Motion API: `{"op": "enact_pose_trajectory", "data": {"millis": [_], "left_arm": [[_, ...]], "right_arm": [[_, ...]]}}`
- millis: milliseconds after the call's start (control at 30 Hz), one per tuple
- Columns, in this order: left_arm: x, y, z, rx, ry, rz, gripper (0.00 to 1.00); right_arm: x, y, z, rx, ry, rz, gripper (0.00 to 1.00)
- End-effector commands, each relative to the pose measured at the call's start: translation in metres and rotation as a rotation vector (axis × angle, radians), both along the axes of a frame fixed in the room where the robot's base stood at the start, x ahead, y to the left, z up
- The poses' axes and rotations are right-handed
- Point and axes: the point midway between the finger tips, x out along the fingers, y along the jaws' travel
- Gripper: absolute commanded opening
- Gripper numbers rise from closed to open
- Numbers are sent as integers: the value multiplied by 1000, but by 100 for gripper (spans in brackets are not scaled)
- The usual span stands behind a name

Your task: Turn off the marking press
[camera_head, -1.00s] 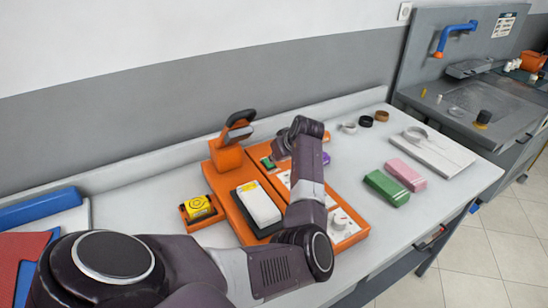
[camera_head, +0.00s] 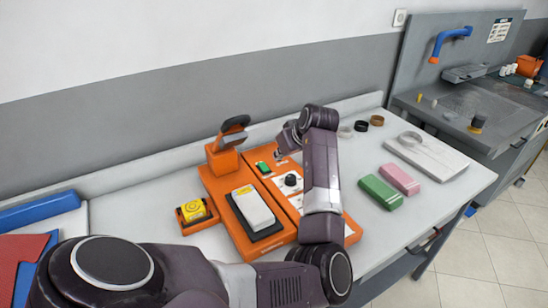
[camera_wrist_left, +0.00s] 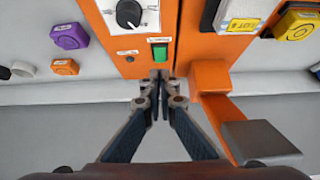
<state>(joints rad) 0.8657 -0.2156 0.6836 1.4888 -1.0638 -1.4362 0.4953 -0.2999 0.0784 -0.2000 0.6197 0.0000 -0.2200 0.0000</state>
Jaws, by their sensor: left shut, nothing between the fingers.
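The marking press is an orange machine (camera_head: 226,206) on the counter, with an upright lever that has a dark handle (camera_head: 232,130). Beside it, its orange-framed control panel carries a green switch (camera_head: 262,167) and a black knob (camera_head: 290,180). In the wrist view the green switch (camera_wrist_left: 159,52) lies just beyond the fingertips, below the knob (camera_wrist_left: 129,13). My left gripper (camera_head: 279,155) is shut and empty near the panel's far end; its closed fingers (camera_wrist_left: 160,78) point at the switch. I cannot tell whether they touch it. My right gripper is not in view.
Green (camera_head: 380,192) and pink (camera_head: 400,179) blocks and a white board (camera_head: 427,155) lie to the right. Bare counter lies between the panel and the blocks.

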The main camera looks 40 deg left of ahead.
Motion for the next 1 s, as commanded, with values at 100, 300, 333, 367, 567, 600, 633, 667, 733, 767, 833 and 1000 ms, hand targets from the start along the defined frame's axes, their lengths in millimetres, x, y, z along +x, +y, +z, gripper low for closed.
{"op": "enact_pose_trajectory", "data": {"millis": [100, 300, 333, 367, 567, 600, 633, 667, 733, 767, 833, 1000], "left_arm": [[-2, -12, 7, -1, -2, -2, 0], [-5, -17, 12, 0, -1, 1, 0], [-5, -17, 13, 0, 0, 0, 0], [-5, -17, 13, 0, 0, 0, 0], [-5, -17, 13, 0, 0, 0, 0], [-5, -17, 13, 0, 0, 0, 0], [-5, -17, 13, 0, 0, 0, 0], [-5, -17, 12, 0, 0, 0, 0], [-5, -17, 12, 0, 0, 0, 0], [-4, -17, 12, 0, 0, 0, 0], [-4, -17, 13, 0, 0, 0, 0], [-4, -17, 37, 1, -2, 0, 0]], "right_arm": [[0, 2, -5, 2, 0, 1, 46], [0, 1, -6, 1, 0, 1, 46], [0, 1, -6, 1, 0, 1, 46], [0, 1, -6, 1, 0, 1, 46], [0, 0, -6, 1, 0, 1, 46], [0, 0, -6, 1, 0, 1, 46], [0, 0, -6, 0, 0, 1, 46], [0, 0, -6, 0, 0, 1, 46], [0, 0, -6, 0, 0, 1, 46], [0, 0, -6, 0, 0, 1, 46], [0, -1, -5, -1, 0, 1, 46], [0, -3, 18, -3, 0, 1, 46]]}}
